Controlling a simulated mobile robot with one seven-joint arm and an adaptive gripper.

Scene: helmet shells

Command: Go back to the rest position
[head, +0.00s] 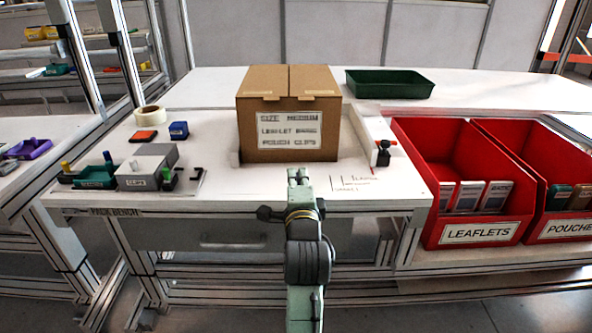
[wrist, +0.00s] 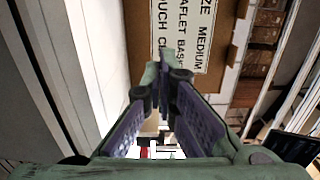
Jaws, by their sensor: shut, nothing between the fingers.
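My gripper (wrist: 164,85) is shut and empty in the wrist view, its two fingers meeting in front of the labelled face of a cardboard box. In the head view my arm reaches up from the bottom middle, and my gripper (head: 298,176) is in front of the box (head: 285,90) at the front edge of the white bench (head: 385,192). The box is closed and upright, with a printed label on its front. I cannot tell the exact gap between gripper and box.
Red bins labelled leaflets (head: 448,188) and pouches (head: 560,200) stand at the right. At the left are a grey clip block (head: 146,165), a tape roll (head: 149,117) and small coloured items. A drawer (head: 232,240) lies below the bench top.

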